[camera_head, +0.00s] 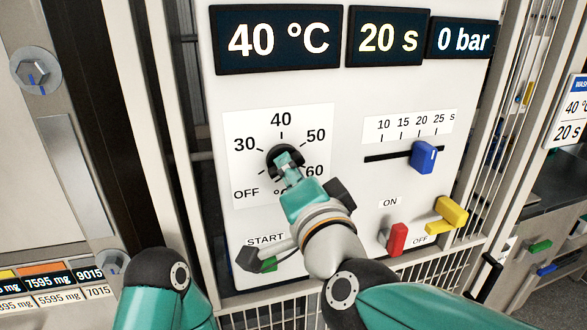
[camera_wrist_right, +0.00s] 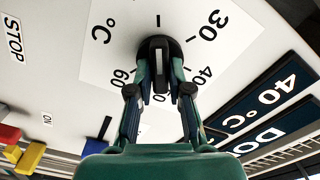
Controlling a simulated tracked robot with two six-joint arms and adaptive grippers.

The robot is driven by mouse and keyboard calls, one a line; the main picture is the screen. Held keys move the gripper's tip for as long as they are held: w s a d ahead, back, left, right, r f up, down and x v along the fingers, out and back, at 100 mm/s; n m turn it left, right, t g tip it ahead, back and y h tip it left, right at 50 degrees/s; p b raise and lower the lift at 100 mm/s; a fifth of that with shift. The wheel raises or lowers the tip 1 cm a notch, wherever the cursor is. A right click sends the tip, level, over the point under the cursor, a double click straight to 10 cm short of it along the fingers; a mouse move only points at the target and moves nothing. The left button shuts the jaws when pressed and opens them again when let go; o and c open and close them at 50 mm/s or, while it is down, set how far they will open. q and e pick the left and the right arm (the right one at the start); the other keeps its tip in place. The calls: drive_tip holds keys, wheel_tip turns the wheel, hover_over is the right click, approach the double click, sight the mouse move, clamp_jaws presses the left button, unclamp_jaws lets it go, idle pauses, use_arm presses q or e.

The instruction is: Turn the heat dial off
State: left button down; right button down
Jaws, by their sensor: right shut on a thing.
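The heat dial (camera_head: 279,161) is a dark round knob on a white scale plate (camera_head: 235,130) marked OFF, 30, 40, 50 and 60. My right gripper (camera_head: 288,163) is shut on the dial and covers much of it in the head view. The wrist view also shows the dial (camera_wrist_right: 157,46) between the two fingers of my right gripper (camera_wrist_right: 159,88). A pale line on its ridge runs up and down there; I cannot tell which number it points to. The temperature display (camera_head: 279,39) reads 40 °C. My left gripper is not in view.
Right of the dial is a blue slider (camera_head: 424,157) on a time scale. Below are a red switch (camera_head: 397,238), a yellow handle (camera_head: 450,214) and a green START control (camera_head: 268,264). Other displays (camera_head: 388,38) read 20 s and 0 bar. Metal bars flank the panel.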

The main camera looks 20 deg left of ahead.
drive_tip(key=shift+a+f, duration=0.1)
drive_tip(key=shift+f, duration=0.3)
drive_tip(key=c, duration=1.4)
unclamp_jaws()
drive_tip(key=shift+o, duration=1.6)
drive_tip(key=shift+r, duration=0.15)
drive_tip(key=v, duration=1.2)
drive_tip(key=shift+w, duration=0.1)
